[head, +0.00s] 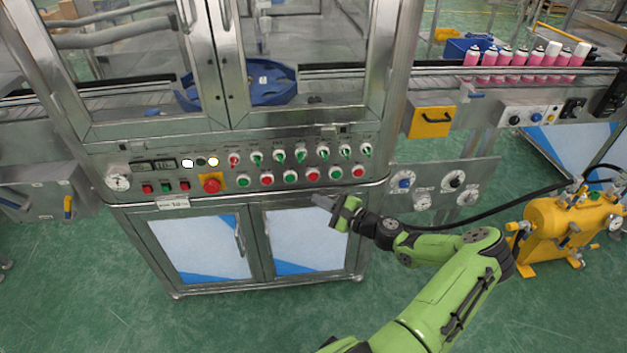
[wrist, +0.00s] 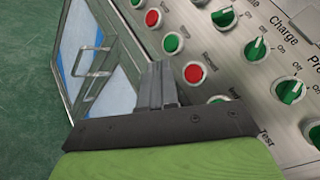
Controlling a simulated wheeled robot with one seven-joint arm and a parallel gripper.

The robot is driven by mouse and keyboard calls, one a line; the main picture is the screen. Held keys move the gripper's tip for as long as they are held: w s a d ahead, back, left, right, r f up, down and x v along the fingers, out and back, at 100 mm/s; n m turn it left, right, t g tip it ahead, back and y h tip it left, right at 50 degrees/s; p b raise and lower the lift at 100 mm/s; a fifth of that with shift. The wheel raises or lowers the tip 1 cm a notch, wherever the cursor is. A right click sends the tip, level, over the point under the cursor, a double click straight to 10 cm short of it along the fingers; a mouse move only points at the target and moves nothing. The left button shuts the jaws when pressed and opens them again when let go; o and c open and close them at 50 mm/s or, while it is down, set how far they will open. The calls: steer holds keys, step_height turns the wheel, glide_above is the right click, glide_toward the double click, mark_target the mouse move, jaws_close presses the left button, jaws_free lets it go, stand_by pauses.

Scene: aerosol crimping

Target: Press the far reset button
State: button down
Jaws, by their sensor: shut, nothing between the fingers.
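A row of round green and red push-buttons runs along the lower part of the control panel (head: 225,164). In the wrist view a red button (wrist: 194,72) has a small label that seems to read "Reset". It likely matches the red button (head: 312,174) in the head view. Another red button (head: 358,172) ends the row on the right; I cannot read its label. My gripper (head: 322,200) is shut and empty, just below and in front of the row. In the wrist view its fingers (wrist: 157,82) appear left of the labelled button, apart from it, and the gripper body hides the lower row.
Selector switches (head: 300,155) sit just above the buttons. A red emergency stop (head: 211,185) on a yellow plate is at the left. Cabinet doors (head: 205,248) are below. A yellow pump unit (head: 565,232) with a black hose stands right. Pink cans (head: 505,65) stand on the conveyor.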

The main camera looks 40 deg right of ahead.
steer(key=shift+w+d+b, duration=0.35)
steer(key=shift+w+d, duration=0.2)
steer(key=shift+w, duration=0.25)
steer(key=shift+w+d+b, duration=0.3)
steer(key=shift+w+d, duration=0.25)
steer(key=shift+w, duration=0.3)
steer(key=shift+w+d+b, duration=0.35)
steer(key=shift+w+d, duration=0.2)
steer(key=shift+w, duration=0.25)
steer(key=shift+w+d, duration=0.25)
steer(key=shift+w, duration=0.05)
steer(key=shift+w+d+b, duration=0.2)
steer(key=shift+w+b, duration=0.1)
steer(key=shift+w, duration=0.05)
stand_by(0.6)
steer(key=shift+s, duration=0.1)
steer(key=shift+s+a+p, duration=0.45)
steer(key=shift+s+p, duration=0.1)
steer(key=shift+s, duration=0.05)
steer(key=s+a+p, duration=0.1)
steer(key=s, duration=0.1)
steer(key=s+a+p, duration=0.1)
steer(key=s+a, duration=0.1)
steer(key=shift+p, duration=0.3)
